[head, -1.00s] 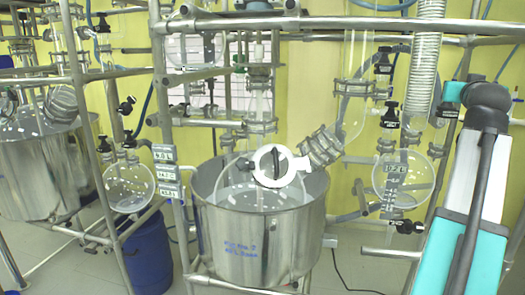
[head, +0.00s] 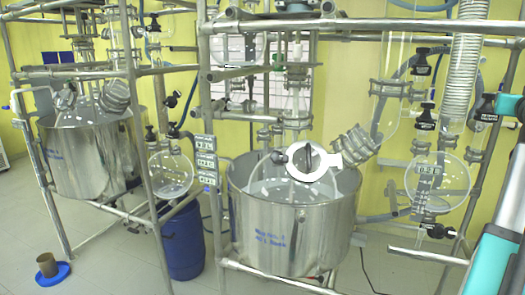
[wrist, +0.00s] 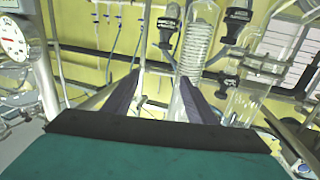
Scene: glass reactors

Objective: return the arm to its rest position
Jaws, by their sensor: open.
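My gripper (wrist: 168,85) shows in the wrist view as two dark fingers set apart, with nothing between them. Behind the gap stand a coiled glass condenser (wrist: 198,45) and a yellow wall; how far off they are I cannot tell. In the head view only part of my teal and white arm (head: 497,255) shows at the lower right edge. The gripper itself is outside the head view.
A steel vessel (head: 292,235) with a glass reactor stands in a pipe frame at the centre. Another steel vessel (head: 88,155) stands at the left. A blue drum (head: 182,243) sits between them. A round glass flask (head: 438,185) hangs at the right, near my arm.

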